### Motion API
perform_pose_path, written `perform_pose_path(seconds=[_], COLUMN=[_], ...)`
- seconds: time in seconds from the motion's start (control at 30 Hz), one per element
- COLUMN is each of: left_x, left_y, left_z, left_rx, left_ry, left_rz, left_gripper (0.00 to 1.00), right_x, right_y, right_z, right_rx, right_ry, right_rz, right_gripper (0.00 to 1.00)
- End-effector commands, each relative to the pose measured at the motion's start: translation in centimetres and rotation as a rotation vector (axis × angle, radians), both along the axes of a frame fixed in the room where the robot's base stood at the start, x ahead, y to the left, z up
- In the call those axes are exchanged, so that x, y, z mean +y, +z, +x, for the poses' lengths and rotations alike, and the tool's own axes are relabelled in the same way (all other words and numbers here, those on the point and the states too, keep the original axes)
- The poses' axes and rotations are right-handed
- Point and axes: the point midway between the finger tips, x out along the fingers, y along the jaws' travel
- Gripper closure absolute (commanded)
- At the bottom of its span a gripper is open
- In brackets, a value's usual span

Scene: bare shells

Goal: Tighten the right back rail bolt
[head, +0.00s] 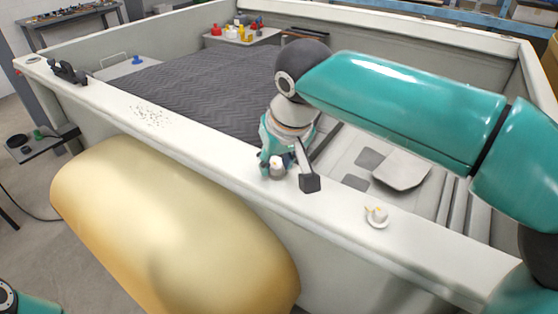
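The pale back rail (215,160) of the shell runs diagonally across the view. A small fitting with a white top (277,162) and a grey base sits on it near the middle. My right gripper (276,165) points down at this fitting, with teal finger parts close around it. I cannot tell whether they touch it or grip it. A second small fitting, white and yellow on a round white base (376,216), stands upright on the rail further right. Which fitting is the right back rail bolt is not clear. My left gripper is out of view.
A dark latch-like part (68,72) sits at the rail's left end. A large tan rounded body (170,230) lies in front. A grey quilted mat (200,85) covers part of the shell.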

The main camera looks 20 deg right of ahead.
Motion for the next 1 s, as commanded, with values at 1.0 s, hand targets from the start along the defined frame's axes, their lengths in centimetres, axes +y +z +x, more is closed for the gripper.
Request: perform_pose_path(seconds=[1.0], left_x=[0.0], left_y=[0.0], left_z=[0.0], left_rx=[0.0], left_ry=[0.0], left_rz=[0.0], left_gripper=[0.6], right_x=[-0.2], right_y=[9.3], right_z=[-3.8], right_rx=[0.002], right_ry=[0.002], right_rz=[0.0], right_gripper=[0.53])
